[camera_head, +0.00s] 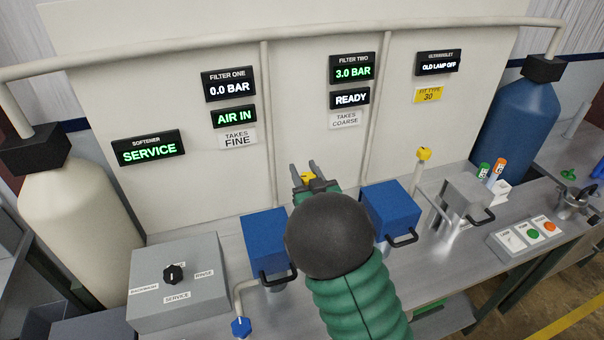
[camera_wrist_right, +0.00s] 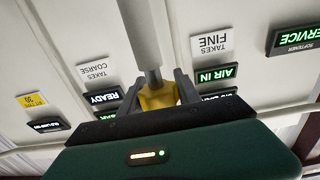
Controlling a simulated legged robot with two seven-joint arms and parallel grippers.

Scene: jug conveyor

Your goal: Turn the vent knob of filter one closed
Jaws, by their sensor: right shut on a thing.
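My right gripper (camera_head: 306,170) is shut on a yellow knob (camera_head: 308,176), just right of the first blue filter housing (camera_head: 262,225). In the right wrist view the yellow knob (camera_wrist_right: 157,97) sits between the two dark fingers, at the end of a grey stem (camera_wrist_right: 152,75). My right forearm and wrist hide the knob's lower stem in the head view. The filter one display (camera_head: 229,85) reads 0.0 BAR, and the sign (camera_head: 234,117) below it reads AIR IN. My left gripper is not in view.
A second blue housing (camera_head: 388,208) stands right of my arm, with another yellow knob (camera_head: 424,153) on a stem beyond it. A grey softener box (camera_head: 205,265) and a blue valve knob (camera_head: 241,327) are at the left. A button panel (camera_head: 522,238) is at the right.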

